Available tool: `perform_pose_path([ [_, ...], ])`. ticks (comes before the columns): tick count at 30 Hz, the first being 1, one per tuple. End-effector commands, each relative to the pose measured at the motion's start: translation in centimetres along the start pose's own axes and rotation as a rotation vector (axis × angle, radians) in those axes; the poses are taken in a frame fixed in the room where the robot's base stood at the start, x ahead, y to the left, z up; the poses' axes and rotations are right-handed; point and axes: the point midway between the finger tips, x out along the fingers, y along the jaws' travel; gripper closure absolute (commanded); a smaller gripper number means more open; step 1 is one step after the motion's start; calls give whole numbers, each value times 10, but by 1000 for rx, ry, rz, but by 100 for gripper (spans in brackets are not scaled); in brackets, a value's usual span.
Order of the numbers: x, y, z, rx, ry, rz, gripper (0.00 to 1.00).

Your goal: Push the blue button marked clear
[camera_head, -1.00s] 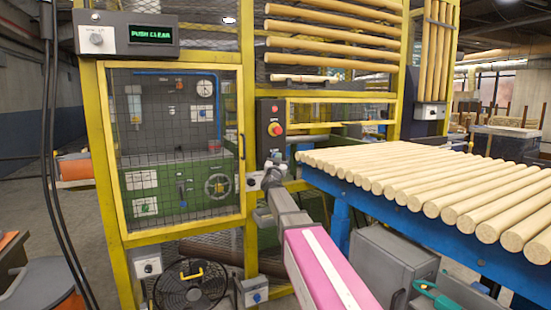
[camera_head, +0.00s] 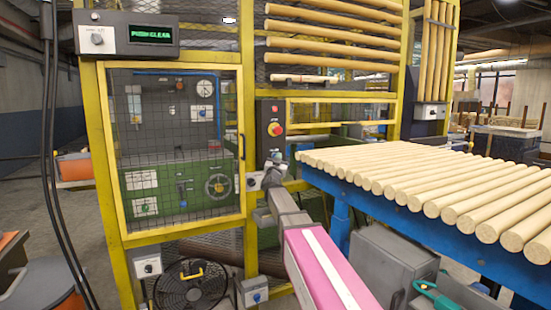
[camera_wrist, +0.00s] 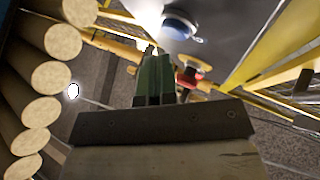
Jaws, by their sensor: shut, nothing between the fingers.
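A blue button (camera_wrist: 180,27) in a pale ring sits on a grey surface at the top of the wrist view, just beyond and right of my fingertips. I cannot read any marking on it. My gripper (camera_wrist: 152,52) has its green fingers together and empty. A small gap seems to lie between the tips and the button, but contact is hard to judge. In the head view my gripper (camera_head: 273,160) is at the lower end of the dark control box (camera_head: 264,118), and I cannot make out the blue button there. A display (camera_head: 151,35) shows green text, PUSH CLEAR.
A red mushroom button (camera_head: 275,129) is on the control box just above my gripper. A yellow-framed mesh door (camera_head: 243,150) stands at the left. A blue table (camera_head: 330,182) bearing several wooden rods is close on the right. A fan (camera_head: 190,287) stands low.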

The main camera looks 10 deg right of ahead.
Motion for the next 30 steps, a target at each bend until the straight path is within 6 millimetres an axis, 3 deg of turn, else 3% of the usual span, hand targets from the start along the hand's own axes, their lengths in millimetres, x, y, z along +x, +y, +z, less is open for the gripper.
perform_pose_path([
  [30, 6, -4, 4, 0, 0, 0, 100],
])
